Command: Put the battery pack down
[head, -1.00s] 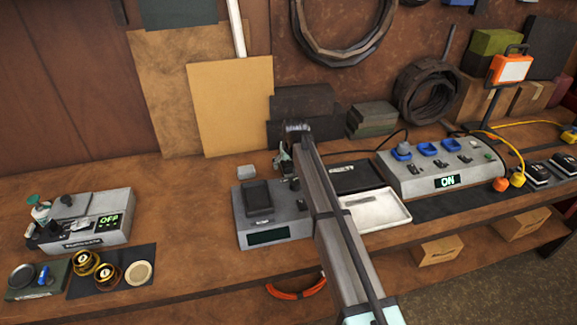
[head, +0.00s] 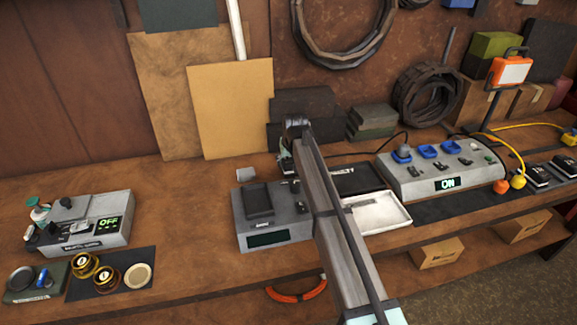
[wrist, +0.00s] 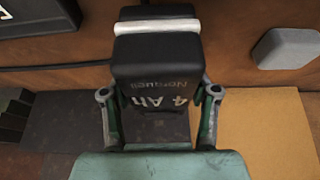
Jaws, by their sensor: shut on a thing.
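The battery pack (wrist: 155,75) is a dark block with a pale band and an upside-down "4 Ah" label in the wrist view. My gripper (wrist: 158,95) is shut on it, with one finger on each side. In the head view my gripper (head: 285,162) is over the back of the bench, behind a grey device (head: 270,222) with a dark display. My arm hides most of the gripper and the pack there. I cannot tell whether the pack touches the bench.
A small grey block (head: 246,174) lies left of my gripper; it also shows in the wrist view (wrist: 290,48). A white tray (head: 376,213) and a grey "ON" unit (head: 430,180) stand to the right. An "OFF" unit (head: 85,222) is far left. Bench between is clear.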

